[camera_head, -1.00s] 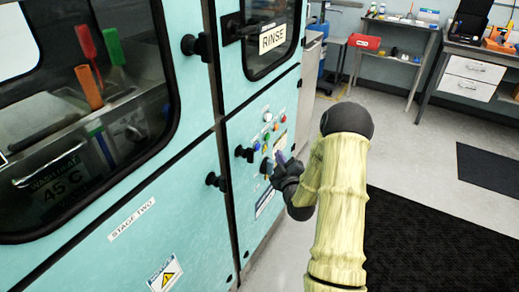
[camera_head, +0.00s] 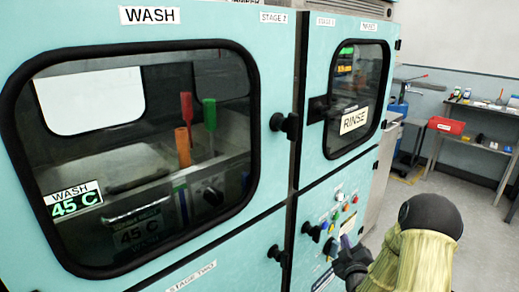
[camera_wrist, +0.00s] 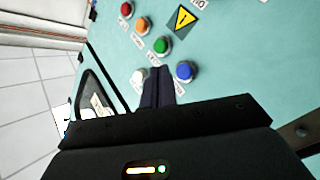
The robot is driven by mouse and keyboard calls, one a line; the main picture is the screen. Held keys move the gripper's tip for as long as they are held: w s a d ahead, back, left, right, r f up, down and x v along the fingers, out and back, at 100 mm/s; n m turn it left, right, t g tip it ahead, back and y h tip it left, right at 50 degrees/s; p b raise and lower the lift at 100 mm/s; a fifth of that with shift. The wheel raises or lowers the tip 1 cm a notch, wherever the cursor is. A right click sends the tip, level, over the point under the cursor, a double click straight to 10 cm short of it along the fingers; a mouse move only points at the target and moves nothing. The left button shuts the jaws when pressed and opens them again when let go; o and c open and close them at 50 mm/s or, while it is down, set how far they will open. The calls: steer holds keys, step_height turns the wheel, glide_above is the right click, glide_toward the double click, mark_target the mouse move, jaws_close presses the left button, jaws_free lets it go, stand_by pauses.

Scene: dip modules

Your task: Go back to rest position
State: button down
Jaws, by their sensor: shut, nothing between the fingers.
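My gripper (camera_head: 345,244) is at the lower right in the head view, in front of the teal machine's control panel. It also shows in the wrist view (camera_wrist: 157,76), where its dark fingers are together with nothing held. The fingertips lie in the picture between the white button (camera_wrist: 138,77) and the blue button (camera_wrist: 185,70), below the green button (camera_wrist: 162,46). I cannot tell whether they touch the panel. An orange button (camera_wrist: 143,25) and a red button (camera_wrist: 126,9) sit farther up.
The teal machine has a large wash window (camera_head: 130,150) reading 45 C and a smaller rinse window (camera_head: 357,95). Black handles (camera_head: 285,125) stick out from its doors. A bench with a red box (camera_head: 446,125) stands at the back right, with open grey floor before it.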

steer(key=s+a+r+m+g+y, duration=0.1)
steer(key=s+a+m+g+y, duration=0.15)
steer(key=s+a+g, duration=0.5)
steer(key=s+a+r+m+g, duration=0.1)
steer(key=s+a+m+g, duration=0.3)
steer(key=s, duration=0.5)
steer(key=s+a+r+m+g, duration=0.2)
steer(key=s+a+g, duration=0.3)
steer(key=s, duration=0.4)
step_height(320, 180, up, 14)
steer(key=t+p, duration=0.1)
steer(key=p, duration=1.3)
steer(key=shift+w+a, duration=0.2)
steer(key=shift+a, duration=0.1)
steer(key=shift+s, duration=0.1)
